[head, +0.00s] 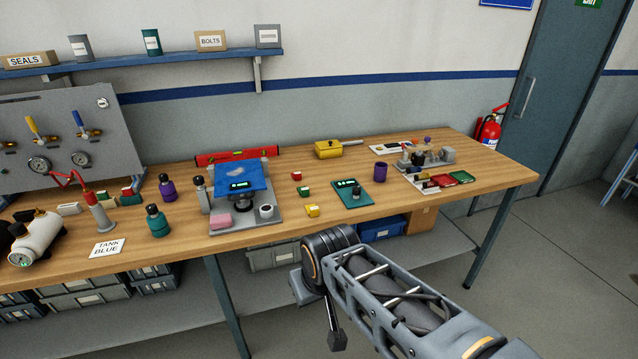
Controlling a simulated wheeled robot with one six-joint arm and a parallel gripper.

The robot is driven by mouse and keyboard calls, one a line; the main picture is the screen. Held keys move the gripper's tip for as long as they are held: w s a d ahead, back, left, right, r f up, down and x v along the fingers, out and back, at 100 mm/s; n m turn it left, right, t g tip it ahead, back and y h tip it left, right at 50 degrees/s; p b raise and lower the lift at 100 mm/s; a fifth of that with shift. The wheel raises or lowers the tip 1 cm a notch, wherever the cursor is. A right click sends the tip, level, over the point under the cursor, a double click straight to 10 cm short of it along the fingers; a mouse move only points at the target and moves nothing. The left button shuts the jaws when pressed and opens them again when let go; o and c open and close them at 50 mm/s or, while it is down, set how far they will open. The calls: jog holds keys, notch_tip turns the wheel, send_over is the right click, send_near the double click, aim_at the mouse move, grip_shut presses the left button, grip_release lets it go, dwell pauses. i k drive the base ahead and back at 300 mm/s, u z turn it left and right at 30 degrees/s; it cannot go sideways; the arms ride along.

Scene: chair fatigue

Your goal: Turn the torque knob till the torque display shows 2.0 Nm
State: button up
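A teal panel (347,201) lies on the workbench right of centre. It carries a small lit green display (346,183) and a dark knob (356,191). A second lit green display (240,185) sits at the front of a blue-topped fixture (240,174) to the left. The digits on both are too small to read, and I cannot tell which one shows torque. My arm reaches in from the bottom right. My gripper (337,341) appears to hang below the bench's front edge, apart from the panel and knob; its fingers are not clear.
The wooden workbench (480,185) also holds yellow, red and green blocks, a purple cup (380,172), a yellow-handled tool (328,149) and a parts tray (452,178). Crates sit below. Some bare bench surrounds the teal panel.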

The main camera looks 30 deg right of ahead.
aim_at(356, 190)
jog(key=u, duration=0.15)
jog(key=i, duration=0.75)
jog(key=z, duration=0.7)
jog(key=i, duration=0.45)
jog(key=z, duration=0.55)
